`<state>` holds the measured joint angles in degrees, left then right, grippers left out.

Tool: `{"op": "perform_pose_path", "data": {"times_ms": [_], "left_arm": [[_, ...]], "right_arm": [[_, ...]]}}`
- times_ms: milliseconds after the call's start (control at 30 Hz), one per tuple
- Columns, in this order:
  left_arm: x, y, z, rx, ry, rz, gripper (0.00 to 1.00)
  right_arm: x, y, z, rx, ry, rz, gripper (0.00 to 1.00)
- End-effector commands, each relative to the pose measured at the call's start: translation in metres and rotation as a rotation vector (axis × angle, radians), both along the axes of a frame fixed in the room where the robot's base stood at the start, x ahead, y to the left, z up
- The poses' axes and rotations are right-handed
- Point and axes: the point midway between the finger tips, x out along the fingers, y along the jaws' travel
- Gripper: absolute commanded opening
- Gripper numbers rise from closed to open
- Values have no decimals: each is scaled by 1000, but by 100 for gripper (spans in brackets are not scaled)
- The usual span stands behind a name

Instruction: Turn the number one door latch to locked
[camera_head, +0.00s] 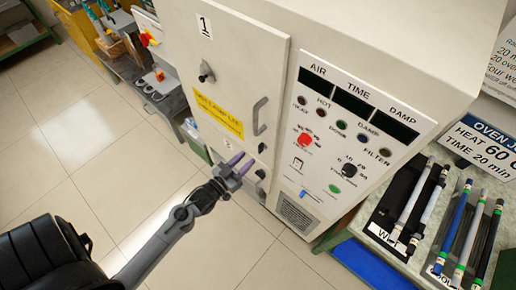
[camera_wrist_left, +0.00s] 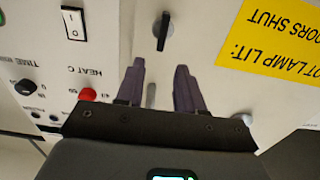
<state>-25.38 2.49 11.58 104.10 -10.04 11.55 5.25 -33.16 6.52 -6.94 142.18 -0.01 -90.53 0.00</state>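The number one door (camera_head: 225,60) is the upper white cabinet door, with a "1" tag and a grey bar handle (camera_head: 260,115). A small black latch (camera_head: 262,148) sits just below that handle; in the left wrist view a black latch (camera_wrist_left: 163,32) stands upright beyond the fingertips. A black knob (camera_head: 206,72) is also on the upper door. My left gripper (camera_head: 241,163) is in front of the cabinet, low by the doors. In the left wrist view its purple fingers (camera_wrist_left: 160,68) are apart with nothing gripped. My right gripper is not in view.
The control panel (camera_head: 345,130) with displays, a red knob (camera_head: 305,139) and a black dial (camera_head: 348,170) is right of the doors. A yellow label (camera_head: 220,115) is on the door. A green-edged bench (camera_head: 345,240) with rod trays stands at right.

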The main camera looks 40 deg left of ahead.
Motion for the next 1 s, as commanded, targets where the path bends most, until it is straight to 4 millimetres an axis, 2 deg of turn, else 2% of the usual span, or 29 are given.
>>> {"op": "perform_pose_path", "data": {"times_ms": [33, 200, 400, 600, 867, 900, 1000], "left_arm": [[10, 0, 2, 0, -3, 0, 37], [37, 0, 1, -1, -2, 0, 37], [60, -1, 1, -1, -1, 0, 37], [70, -1, 0, -1, 0, 0, 37], [71, -1, 0, 0, 1, 0, 37], [71, -1, 0, 0, 1, 0, 36], [71, -1, 0, 0, 1, 0, 20]], "right_arm": [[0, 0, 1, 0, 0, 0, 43], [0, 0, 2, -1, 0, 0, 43], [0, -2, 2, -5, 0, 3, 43], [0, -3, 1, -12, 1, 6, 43], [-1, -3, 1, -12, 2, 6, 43], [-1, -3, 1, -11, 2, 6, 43], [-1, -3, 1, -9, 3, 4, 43]]}}
